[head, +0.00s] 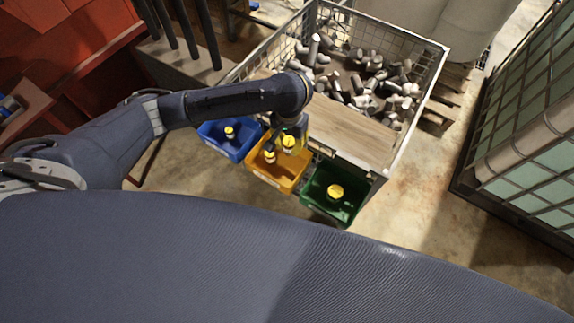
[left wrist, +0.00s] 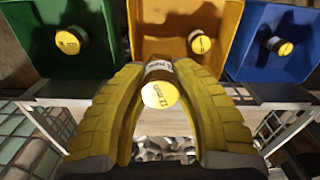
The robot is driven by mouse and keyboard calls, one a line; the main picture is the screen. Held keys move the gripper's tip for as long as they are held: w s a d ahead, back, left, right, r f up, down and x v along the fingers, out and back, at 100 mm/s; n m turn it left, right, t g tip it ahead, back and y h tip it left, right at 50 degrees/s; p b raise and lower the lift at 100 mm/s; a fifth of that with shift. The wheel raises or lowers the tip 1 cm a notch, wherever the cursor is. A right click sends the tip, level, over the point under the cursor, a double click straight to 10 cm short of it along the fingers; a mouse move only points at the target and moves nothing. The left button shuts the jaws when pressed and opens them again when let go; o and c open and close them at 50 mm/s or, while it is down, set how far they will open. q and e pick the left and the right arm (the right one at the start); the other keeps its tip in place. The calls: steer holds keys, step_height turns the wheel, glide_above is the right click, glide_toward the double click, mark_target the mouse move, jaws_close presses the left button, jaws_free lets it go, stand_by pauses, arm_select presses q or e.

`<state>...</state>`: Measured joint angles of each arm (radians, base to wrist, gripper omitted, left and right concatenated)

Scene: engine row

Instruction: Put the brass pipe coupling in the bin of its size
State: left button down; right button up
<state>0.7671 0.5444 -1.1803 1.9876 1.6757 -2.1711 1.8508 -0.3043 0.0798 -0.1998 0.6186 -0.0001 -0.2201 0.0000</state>
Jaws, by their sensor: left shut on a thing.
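My left gripper (head: 290,141) is shut on the pipe coupling (head: 288,142), a short cylinder with a yellow end face and a pale printed band. In the left wrist view the coupling (left wrist: 160,92) sits between the two yellow fingers (left wrist: 162,105); the marking on its end is hard to read. It is held above the yellow bin (head: 263,173), apart from its floor. The blue bin (head: 218,144) is to the left and the green bin (head: 322,205) to the right. Each bin holds one yellow-ended piece, largest in green. My right gripper is not in view.
A wire-mesh crate (head: 437,62) with many grey cylinders stands behind the bins, with a wooden board (head: 350,132) at its front. A green-paned metal frame (head: 530,125) is at the right. Concrete floor (head: 420,215) is clear between.

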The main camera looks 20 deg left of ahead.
mark_target(289, 150)
arm_select(q)
step_height(289, 150, down, 15)
stand_by(0.7)
steer(key=shift+f, duration=0.1)
steer(key=c, duration=1.4)
jaws_free()
step_height(289, 150, up, 12)
steer(key=shift+r, duration=0.15)
steer(key=shift+s+d, duration=0.1)
